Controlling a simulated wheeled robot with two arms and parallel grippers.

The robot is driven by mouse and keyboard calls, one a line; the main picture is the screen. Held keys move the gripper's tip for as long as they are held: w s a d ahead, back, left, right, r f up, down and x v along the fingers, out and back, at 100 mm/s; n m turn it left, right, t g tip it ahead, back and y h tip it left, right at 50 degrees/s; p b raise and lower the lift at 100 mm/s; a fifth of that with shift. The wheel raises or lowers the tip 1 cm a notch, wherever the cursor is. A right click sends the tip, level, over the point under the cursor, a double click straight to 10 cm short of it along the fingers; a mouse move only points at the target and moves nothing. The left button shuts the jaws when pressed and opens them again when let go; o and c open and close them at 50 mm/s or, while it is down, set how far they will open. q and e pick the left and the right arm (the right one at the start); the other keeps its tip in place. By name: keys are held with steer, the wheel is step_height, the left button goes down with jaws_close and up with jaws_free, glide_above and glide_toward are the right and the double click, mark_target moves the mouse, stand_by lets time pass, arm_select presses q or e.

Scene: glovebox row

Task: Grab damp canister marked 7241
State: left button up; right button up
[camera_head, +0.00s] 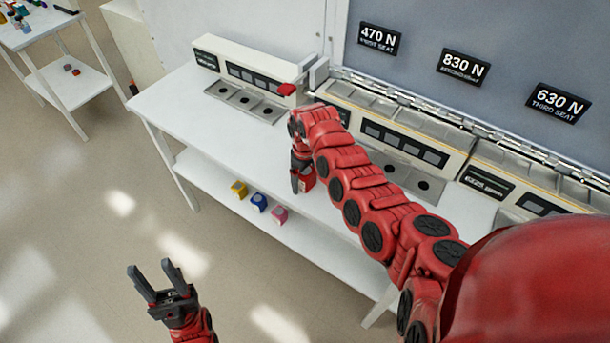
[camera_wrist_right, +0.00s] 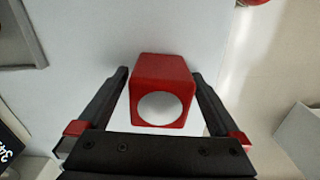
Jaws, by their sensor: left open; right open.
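A red canister (camera_wrist_right: 164,88) with a white round face stands between the fingers of my right gripper (camera_wrist_right: 160,100) in the right wrist view. The gripper is open, with a gap showing on both sides of the canister. No number can be read on it, and dampness cannot be told. In the head view my right gripper (camera_head: 300,185) points down at the table's front edge, with a bit of the red canister (camera_head: 308,181) showing beside it. My left gripper (camera_head: 163,287) is open and empty, over the floor at the lower left.
A white bench (camera_head: 165,108) carries a row of instrument units (camera_head: 240,75). A red object (camera_head: 287,89) sits at the first unit's right end. Yellow (camera_head: 239,189), blue (camera_head: 259,202) and pink (camera_head: 279,215) canisters stand on the lower shelf. A side table (camera_head: 35,38) holds small items.

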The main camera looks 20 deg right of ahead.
steer(key=c, duration=1.5)
